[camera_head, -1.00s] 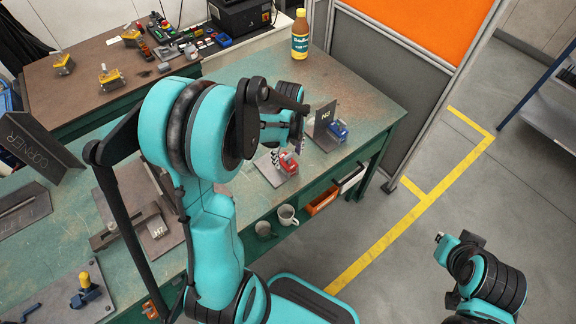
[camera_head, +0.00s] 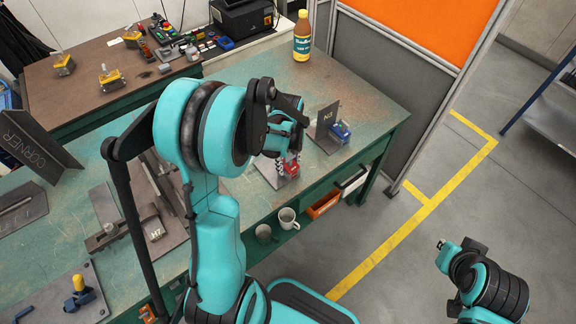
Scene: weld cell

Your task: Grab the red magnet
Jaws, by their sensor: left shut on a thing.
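The red magnet (camera_head: 291,168) is on a small grey plate (camera_head: 268,174) near the front edge of the green workbench. My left gripper (camera_head: 281,163) reaches down over it from the left and is shut on it. The wrist hides part of the fingers and the magnet's far side. My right gripper (camera_head: 441,243) is at the lower right, over the floor and away from the bench; its jaws are too small to judge.
A blue magnet (camera_head: 339,131) stands by an upright plate (camera_head: 326,118) right of the red one. A bottle (camera_head: 302,36) stands at the back. Mugs (camera_head: 288,218) and an orange bin (camera_head: 324,205) sit below the bench edge.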

